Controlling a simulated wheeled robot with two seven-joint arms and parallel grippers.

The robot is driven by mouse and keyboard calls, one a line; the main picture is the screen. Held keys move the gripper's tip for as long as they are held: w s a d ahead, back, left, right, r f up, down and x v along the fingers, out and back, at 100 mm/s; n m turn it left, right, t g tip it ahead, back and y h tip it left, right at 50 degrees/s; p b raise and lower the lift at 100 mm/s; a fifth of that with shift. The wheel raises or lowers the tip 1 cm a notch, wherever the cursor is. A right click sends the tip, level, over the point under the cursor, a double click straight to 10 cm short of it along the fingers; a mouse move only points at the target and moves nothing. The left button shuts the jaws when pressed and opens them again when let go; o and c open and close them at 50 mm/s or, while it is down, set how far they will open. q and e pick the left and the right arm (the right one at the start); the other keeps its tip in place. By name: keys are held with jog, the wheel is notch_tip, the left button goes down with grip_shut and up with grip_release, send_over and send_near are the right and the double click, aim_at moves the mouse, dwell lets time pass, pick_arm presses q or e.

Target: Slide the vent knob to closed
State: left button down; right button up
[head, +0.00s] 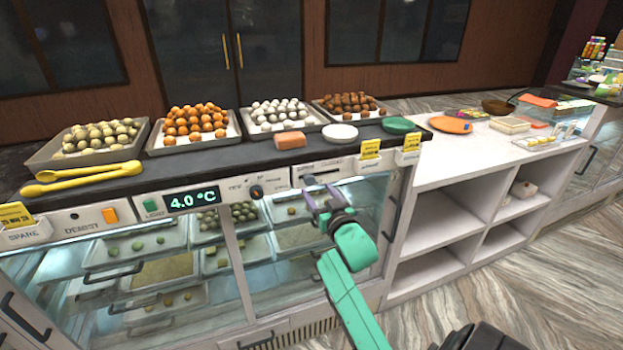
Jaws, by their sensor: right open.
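The vent slider panel (326,170) is a pale plate on the front of the counter, below the dark top, with small lettering above a dark slot. The knob itself is too small and too close to my gripper to make out clearly, so I cannot tell its position along the slot. My right gripper (320,192) is open, with its fingers pointing up at the panel, just below and in front of the slot. I cannot tell whether a finger touches the knob. My left gripper is not in view.
Left of the vent are a dark dial (256,191), a temperature display (192,200) and an orange switch (110,215). Yellow tongs (82,176) and several trays of sweets sit on the countertop. White shelving (430,225) stands to the right.

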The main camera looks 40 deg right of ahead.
aim_at(310, 181)
jog(key=x, duration=0.4)
jog(key=shift+w+r+p, duration=0.1)
jog(key=shift+p, duration=0.25)
jog(key=shift+w+d, duration=0.1)
jog(key=shift+w, duration=0.15)
jog(key=shift+s, duration=0.15)
grip_shut()
dwell(0.6)
